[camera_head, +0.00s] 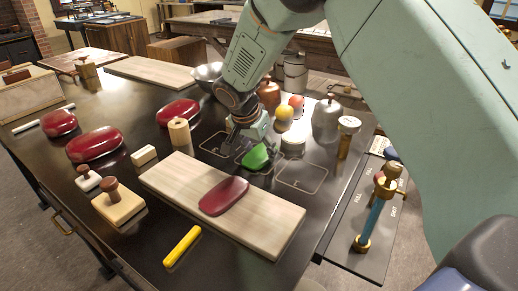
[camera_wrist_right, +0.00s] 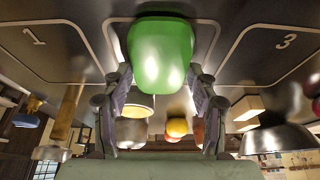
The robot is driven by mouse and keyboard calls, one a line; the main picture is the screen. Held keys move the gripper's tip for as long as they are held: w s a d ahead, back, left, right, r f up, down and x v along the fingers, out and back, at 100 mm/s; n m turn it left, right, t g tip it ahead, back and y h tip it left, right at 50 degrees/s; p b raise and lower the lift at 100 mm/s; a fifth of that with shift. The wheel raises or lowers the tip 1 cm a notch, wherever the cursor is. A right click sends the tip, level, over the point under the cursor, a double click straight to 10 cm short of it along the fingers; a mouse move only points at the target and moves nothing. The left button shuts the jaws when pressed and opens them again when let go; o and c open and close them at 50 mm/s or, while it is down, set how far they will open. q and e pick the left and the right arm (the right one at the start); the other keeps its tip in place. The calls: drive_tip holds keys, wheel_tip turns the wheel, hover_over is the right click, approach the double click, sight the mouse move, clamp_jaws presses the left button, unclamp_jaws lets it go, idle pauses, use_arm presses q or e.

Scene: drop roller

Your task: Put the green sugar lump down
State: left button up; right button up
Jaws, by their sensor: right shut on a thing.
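The green sugar lump (camera_head: 257,157) is a smooth, rounded bright green piece. My right gripper (camera_head: 251,146) is shut on it, pointing down over the row of outlined squares on the dark table. In the right wrist view the lump (camera_wrist_right: 160,55) sits between the two fingers, over the middle outline. The square marked 1 (camera_wrist_right: 35,40) and the square marked 3 (camera_wrist_right: 287,42) lie on either side. The middle square's mark is hidden. I cannot tell whether the lump touches the table. My left gripper is not in view.
A pale board (camera_head: 275,237) with a dark red lump (camera_head: 224,196) lies in front. Behind the squares stand a metal jar (camera_head: 326,120), a yellow ball (camera_head: 284,113) and a copper pot (camera_head: 269,95). A yellow stick (camera_head: 182,246) lies near the front edge. The outlined square at right (camera_head: 302,173) is empty.

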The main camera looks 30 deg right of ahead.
drive_tip(key=o, duration=1.2)
drive_tip(key=shift+w+f, duration=0.1)
drive_tip(key=shift+r, duration=0.2)
drive_tip(key=p+v, duration=0.1)
drive_tip(key=v, duration=1.1)
drive_tip(key=shift+p, duration=0.4)
